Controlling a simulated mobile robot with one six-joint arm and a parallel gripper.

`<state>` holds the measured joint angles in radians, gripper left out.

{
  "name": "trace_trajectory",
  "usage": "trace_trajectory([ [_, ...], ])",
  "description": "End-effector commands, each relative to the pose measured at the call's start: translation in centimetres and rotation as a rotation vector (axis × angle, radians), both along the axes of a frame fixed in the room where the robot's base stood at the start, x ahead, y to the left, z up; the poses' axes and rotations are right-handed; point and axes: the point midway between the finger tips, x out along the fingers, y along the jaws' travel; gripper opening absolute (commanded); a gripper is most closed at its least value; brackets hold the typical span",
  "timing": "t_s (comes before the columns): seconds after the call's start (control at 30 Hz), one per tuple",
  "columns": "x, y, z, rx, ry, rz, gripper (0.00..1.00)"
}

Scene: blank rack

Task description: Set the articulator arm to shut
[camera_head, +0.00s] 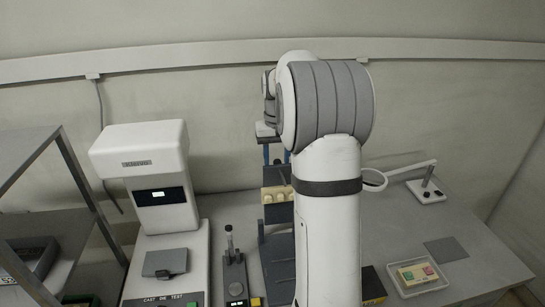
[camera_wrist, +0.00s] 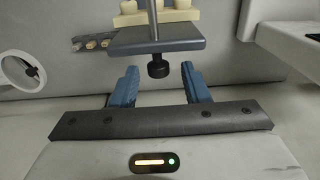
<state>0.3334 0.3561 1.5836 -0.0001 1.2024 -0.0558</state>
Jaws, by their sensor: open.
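The articulator is a blue-grey frame with cream tooth casts (camera_head: 275,194), partly hidden behind my arm in the head view. In the wrist view its blue-grey plate (camera_wrist: 180,42) lies across the top centre, with cream casts (camera_wrist: 155,14) beyond it. A metal rod runs down to a black knob (camera_wrist: 158,67) at the plate's near edge. My gripper (camera_wrist: 159,88) is open, its two blue fingers apart on either side of the knob's line. The knob appears just beyond the fingertips, and nothing is held.
A white machine (camera_head: 145,165) stands left of the articulator, with a small lever device (camera_head: 233,272) between them. A ring magnifier (camera_head: 375,180) and a cream tray (camera_head: 419,277) are at right. A shelf frame (camera_head: 62,140) bounds the left. Bare bench (camera_head: 395,225) shows at right.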

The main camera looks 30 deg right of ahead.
Motion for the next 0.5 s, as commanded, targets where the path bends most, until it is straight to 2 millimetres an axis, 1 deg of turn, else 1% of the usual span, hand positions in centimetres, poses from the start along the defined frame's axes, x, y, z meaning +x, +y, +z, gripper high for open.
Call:
trace_trajectory([
  [0.27, -0.01, -0.04, -0.23, 0.0, -0.001, -0.001, 0.42],
  [0.5, -0.02, -0.07, -0.21, 0.0, -0.001, -0.001, 0.22],
])
